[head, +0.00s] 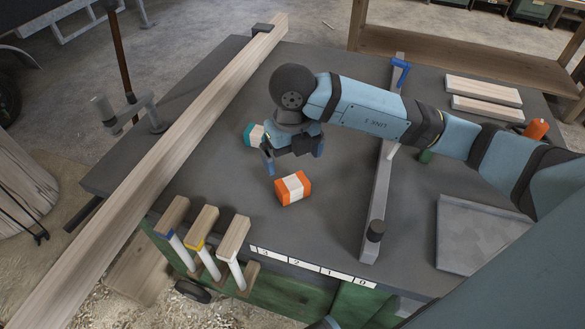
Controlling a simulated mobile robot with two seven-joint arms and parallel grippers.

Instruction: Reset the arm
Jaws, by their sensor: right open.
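My right arm reaches in from the right over the dark worktable (330,215). My right gripper (294,168) points down above the table, open with nothing between its fingers. An orange and white block (292,188) lies on the table just in front of the gripper, apart from it as far as I can see. A teal and white block (254,136) lies behind and left of the gripper, partly hidden by it. My left gripper does not show.
A long plank (165,170) crosses the table's left side. Several wood-topped pieces (204,227) stand along the front edge. A grey bar (381,205) lies right of centre. Two pale boards (484,91), an orange object (536,129) and a grey plate (478,236) are at right.

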